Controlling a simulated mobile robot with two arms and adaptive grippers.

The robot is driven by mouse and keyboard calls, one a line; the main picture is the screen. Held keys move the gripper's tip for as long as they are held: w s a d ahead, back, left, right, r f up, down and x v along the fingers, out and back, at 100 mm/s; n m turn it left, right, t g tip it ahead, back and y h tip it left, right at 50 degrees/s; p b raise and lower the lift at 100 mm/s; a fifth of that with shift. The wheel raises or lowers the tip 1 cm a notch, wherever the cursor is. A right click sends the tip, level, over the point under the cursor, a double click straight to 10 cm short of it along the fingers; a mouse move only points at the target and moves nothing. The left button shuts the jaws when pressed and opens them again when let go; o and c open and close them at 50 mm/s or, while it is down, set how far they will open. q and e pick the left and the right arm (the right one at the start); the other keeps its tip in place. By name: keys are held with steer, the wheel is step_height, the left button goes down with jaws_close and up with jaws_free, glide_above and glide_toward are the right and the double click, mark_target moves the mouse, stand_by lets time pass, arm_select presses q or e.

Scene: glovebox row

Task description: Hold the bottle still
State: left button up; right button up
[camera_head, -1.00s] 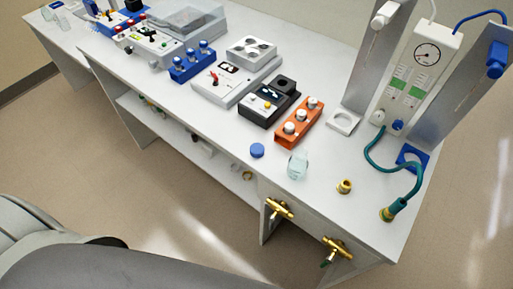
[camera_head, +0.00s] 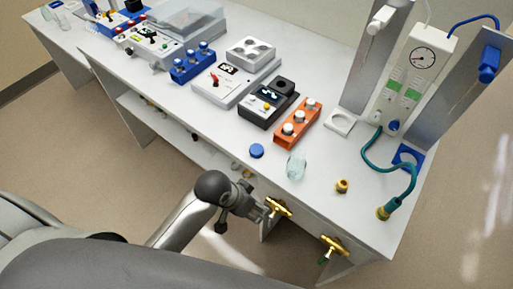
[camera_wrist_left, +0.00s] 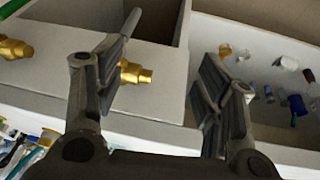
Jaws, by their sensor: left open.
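A small clear, pale bottle (camera_head: 297,165) stands near the front edge of the bench, in front of an orange rack. A round blue cap (camera_head: 257,151) lies on the bench to its left. My left gripper (camera_head: 268,208) is in front of the bench, lower than the bottle and apart from it, close to a brass valve (camera_head: 279,207). In the left wrist view the two fingers of the left gripper (camera_wrist_left: 165,75) are spread with nothing held. I cannot make out the bottle there. My right gripper is not in view.
The orange rack (camera_head: 298,124) holds several white-capped vials. A brass fitting (camera_head: 342,186) and a teal hose (camera_head: 402,200) are to the bottle's right. A second brass valve (camera_head: 333,246) sticks out of the bench front. A black device (camera_head: 268,103) stands behind. Bare bench surrounds the bottle.

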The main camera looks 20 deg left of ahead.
arm_select(q)
steer(key=w+d+r+m, duration=0.1)
steer(key=w+d+r, duration=0.1)
steer(key=w+d+r+m+g, duration=0.1)
steer(key=w+d+r+m, duration=0.1)
steer(key=r, duration=0.1)
steer(key=w+d+r+m, duration=0.1)
steer(key=w+r+m, duration=0.1)
steer(key=w+r, duration=0.1)
steer(key=shift+d+h, duration=0.4)
steer(key=shift+m+g+y, duration=0.7)
steer(key=shift+y, duration=0.1)
steer(key=w+a+r, duration=0.2)
steer(key=w, duration=0.1)
steer(key=w+a+r, duration=0.1)
steer(key=shift+w+r, duration=0.2)
steer(key=shift+w, duration=0.1)
step_height(320, 180, up, 6)
steer(key=f+y, duration=0.1)
steer(key=y, duration=0.1)
glide_above(256, 148)
steer(key=shift+r+g, duration=0.25)
steer(key=shift+g, duration=0.15)
steer(key=shift+f, duration=0.1)
steer(key=shift+f+p, duration=0.6)
steer(key=shift+f, duration=2.15)
